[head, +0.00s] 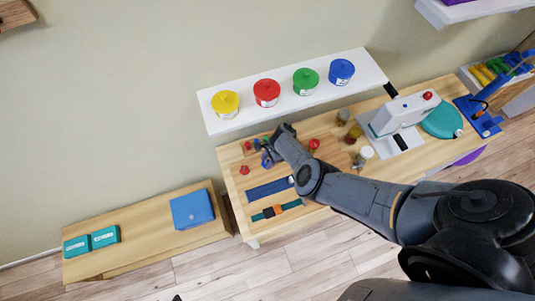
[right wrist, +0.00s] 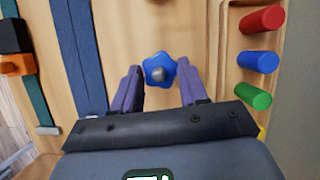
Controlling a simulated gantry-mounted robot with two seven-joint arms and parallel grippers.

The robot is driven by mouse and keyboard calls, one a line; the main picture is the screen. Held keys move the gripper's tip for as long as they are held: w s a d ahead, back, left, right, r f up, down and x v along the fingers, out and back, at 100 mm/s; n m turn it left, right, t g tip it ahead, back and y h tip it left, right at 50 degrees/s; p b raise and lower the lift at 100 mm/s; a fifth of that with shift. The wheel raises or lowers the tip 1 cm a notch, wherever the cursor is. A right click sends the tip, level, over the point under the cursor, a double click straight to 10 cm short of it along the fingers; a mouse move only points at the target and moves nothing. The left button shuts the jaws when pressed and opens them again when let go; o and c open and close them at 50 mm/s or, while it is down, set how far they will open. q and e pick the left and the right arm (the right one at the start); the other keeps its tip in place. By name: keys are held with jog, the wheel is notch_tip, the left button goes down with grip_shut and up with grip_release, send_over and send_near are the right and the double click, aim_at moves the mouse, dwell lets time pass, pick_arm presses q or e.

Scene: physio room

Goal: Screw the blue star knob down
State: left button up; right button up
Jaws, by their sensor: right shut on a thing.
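The blue star knob (right wrist: 157,63) has a grey stud at its centre and sits over the wooden board (right wrist: 210,30) in the right wrist view. My right gripper (right wrist: 160,76) has its two purple fingers on either side of the knob, shut on it. In the head view my right gripper (head: 267,152) reaches down at the left part of the bench, with the blue knob (head: 266,161) just by its fingertips and partly hidden. How far down the knob sits on its stud cannot be told. My left gripper does not show.
A blue strap (right wrist: 82,60) and a green strap with an orange buckle (right wrist: 14,64) lie left. A shelf (head: 215,119) with several coloured tubs hangs behind the bench.

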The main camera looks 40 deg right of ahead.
dwell(0.4)
jog(key=o, duration=0.9)
jog(key=shift+o, duration=0.8)
jog(key=shift+d+r+p, duration=0.2)
jog(key=shift+r+p, duration=0.2)
jog(key=shift+r, duration=0.2)
jog(key=p+v, duration=0.2)
jog(key=v, duration=0.4)
